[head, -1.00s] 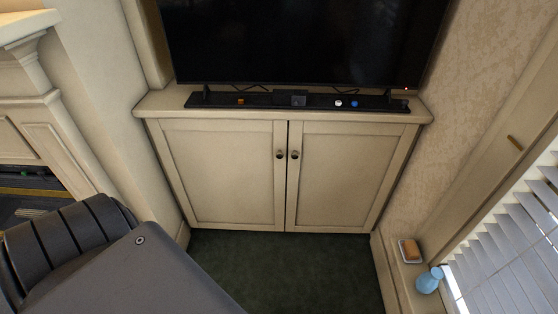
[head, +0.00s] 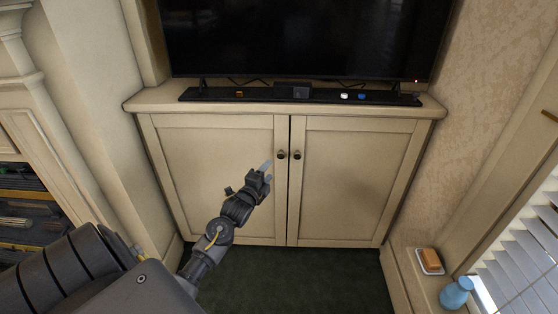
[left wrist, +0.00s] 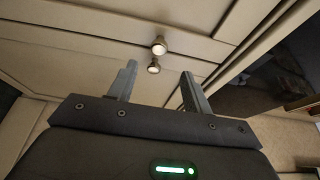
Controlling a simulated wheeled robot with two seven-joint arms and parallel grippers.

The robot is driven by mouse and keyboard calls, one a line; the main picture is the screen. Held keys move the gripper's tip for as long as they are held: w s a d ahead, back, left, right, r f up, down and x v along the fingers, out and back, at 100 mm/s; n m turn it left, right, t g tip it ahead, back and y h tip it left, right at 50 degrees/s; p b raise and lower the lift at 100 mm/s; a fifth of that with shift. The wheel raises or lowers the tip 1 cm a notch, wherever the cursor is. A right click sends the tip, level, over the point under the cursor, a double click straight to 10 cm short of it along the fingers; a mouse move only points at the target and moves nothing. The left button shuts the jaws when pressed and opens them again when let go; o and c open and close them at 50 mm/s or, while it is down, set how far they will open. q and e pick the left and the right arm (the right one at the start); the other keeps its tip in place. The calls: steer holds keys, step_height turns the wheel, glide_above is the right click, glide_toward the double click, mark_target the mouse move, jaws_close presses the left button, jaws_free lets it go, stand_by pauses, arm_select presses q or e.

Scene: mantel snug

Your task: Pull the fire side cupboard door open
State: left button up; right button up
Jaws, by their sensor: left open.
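The cream cupboard has two panelled doors, both shut in the head view. The fire side door (head: 215,180) is the left one, on the fireplace's side, with a small dark round knob (head: 281,155) near its inner edge. The other door (head: 340,185) has a matching knob (head: 297,155). My left gripper (head: 267,166) is open and empty, just left of and below the left knob. In the left wrist view both knobs show beyond and between the open fingers (left wrist: 158,73), apart from them; I cannot tell which knob is which there. My right gripper is not in view.
A black television (head: 300,40) and a dark bar (head: 220,95) with small items stand on the cupboard top. The fireplace (head: 30,140) is at left. A blue vase (head: 456,293) and a soap-like block (head: 430,258) sit on the right sill. The dark green floor ahead is clear.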

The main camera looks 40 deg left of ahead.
mark_target(280, 156)
arm_select(q)
steer(key=b+x, duration=0.1)
steer(key=x, duration=0.7)
steer(key=shift+w+a+f, duration=0.1)
steer(key=shift+w, duration=0.25)
steer(key=shift+w+a, duration=0.15)
steer(key=shift+w, duration=0.5)
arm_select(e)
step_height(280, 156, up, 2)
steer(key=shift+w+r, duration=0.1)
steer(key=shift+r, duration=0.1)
arm_select(q)
steer(key=shift+c, duration=0.4)
jaws_close()
